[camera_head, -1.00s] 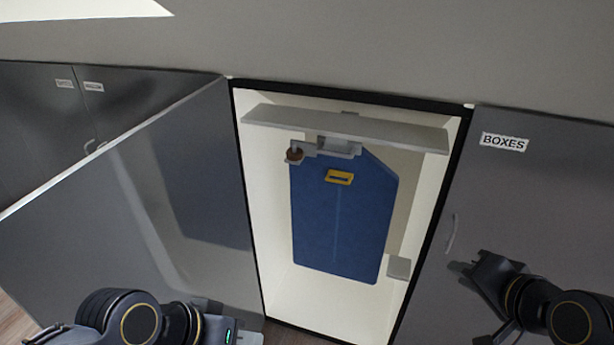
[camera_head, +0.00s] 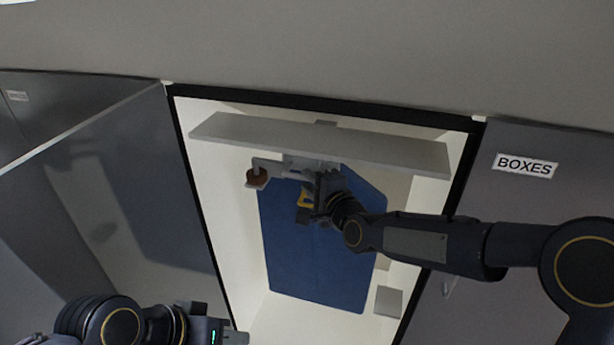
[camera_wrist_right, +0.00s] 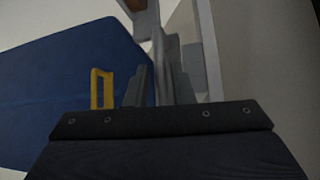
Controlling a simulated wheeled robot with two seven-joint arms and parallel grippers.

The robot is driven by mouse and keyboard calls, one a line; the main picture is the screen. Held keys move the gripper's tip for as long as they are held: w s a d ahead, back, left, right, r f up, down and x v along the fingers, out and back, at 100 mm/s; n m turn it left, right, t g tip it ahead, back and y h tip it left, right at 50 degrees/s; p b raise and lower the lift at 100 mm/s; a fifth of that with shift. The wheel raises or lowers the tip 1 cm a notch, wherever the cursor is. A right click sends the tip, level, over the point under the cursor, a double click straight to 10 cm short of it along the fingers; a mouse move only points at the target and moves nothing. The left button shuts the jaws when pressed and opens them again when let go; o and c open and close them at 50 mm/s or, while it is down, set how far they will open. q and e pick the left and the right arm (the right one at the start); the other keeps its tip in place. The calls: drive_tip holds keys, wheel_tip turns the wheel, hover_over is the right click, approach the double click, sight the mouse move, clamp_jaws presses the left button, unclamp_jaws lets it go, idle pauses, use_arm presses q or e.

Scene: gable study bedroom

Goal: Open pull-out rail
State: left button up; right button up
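The pull-out rail is a pale grey fitting (camera_head: 292,165) under the shelf inside the open cabinet. A round brown knob (camera_head: 257,177) sits at its left end, and the knob's edge shows at the top of the right wrist view (camera_wrist_right: 134,4). My right gripper (camera_head: 318,182) is inside the cabinet at the fitting. In the right wrist view its two fingers (camera_wrist_right: 158,85) stand a little apart with a grey part between or just behind them; I cannot tell whether they clamp it. My left gripper (camera_head: 228,336) is low at the left, away from the rail, its fingers unclear.
The grey shelf (camera_head: 400,155) is just above. An open door (camera_head: 150,190) stands left; the door labelled BOXES (camera_head: 540,195) is right. A small pale box (camera_head: 388,300) is low inside.

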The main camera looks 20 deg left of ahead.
drive_tip(key=shift+w+a+f, duration=0.1)
drive_tip(key=shift+w+a, duration=0.4)
clamp_jaws()
drive_tip(key=shift+s+f, duration=0.1)
